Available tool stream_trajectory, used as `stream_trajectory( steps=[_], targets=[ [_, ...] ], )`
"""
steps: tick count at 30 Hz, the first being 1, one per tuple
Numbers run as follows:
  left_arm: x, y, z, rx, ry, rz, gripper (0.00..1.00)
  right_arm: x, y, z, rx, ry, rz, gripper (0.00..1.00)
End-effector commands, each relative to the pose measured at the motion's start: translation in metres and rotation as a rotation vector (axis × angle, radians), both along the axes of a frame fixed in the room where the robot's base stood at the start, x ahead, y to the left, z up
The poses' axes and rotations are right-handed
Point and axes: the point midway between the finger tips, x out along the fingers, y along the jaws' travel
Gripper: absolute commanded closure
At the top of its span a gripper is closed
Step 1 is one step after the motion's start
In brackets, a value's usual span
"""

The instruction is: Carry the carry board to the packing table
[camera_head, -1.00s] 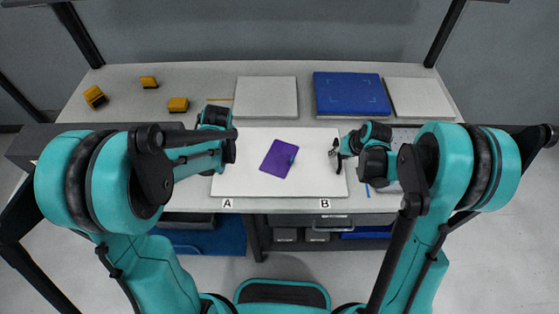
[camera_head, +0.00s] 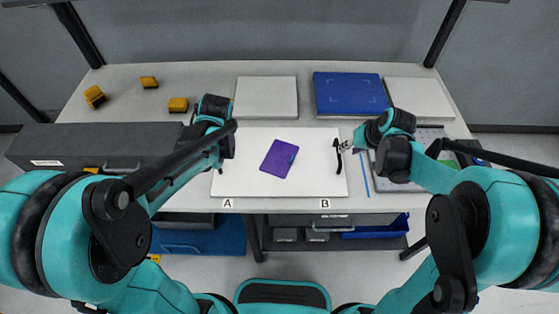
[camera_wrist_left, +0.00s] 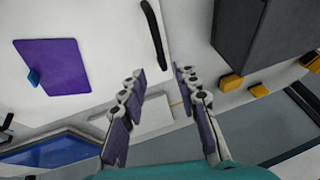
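The carry board (camera_head: 300,188) is a flat white board lying on the worktable, with a purple panel (camera_head: 278,159) on its middle. Its right black handle (camera_head: 337,158) stands near the board's right edge. The left black handle (camera_wrist_left: 153,30) shows in the left wrist view, ahead of the finger gap. My left gripper (camera_wrist_left: 157,78) is open and empty, its fingertips short of that handle; in the head view my arm mostly hides it. My right gripper (camera_head: 344,146) is beside the right handle's upper end; contact and finger opening are too small to tell.
Behind the board lie a white block (camera_head: 266,97), a blue box (camera_head: 350,94) and another pale block (camera_head: 420,97). Yellow-orange tools (camera_head: 95,97) sit at the back left. A dark grey case (camera_head: 95,146) is left of the board and a grey tray (camera_head: 433,135) right of it.

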Motion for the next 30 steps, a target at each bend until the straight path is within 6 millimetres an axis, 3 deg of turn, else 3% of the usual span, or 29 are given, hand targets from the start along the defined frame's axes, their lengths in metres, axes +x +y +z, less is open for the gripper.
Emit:
stream_trajectory(
  steps=[7,24,30],
  targets=[
    [0.000,0.000,0.000,0.000,0.000,0.000,0.69,-0.010,-0.005,0.023,0.000,0.000,-0.001,0.69],
    [0.000,0.000,0.000,0.000,0.000,0.000,0.69,-0.010,-0.005,0.025,0.000,0.000,0.000,0.69],
    [-0.022,-0.004,0.015,-0.022,-0.024,-0.011,0.69,-0.032,-0.001,0.040,-0.025,-0.020,-0.010,0.69]
  ],
)
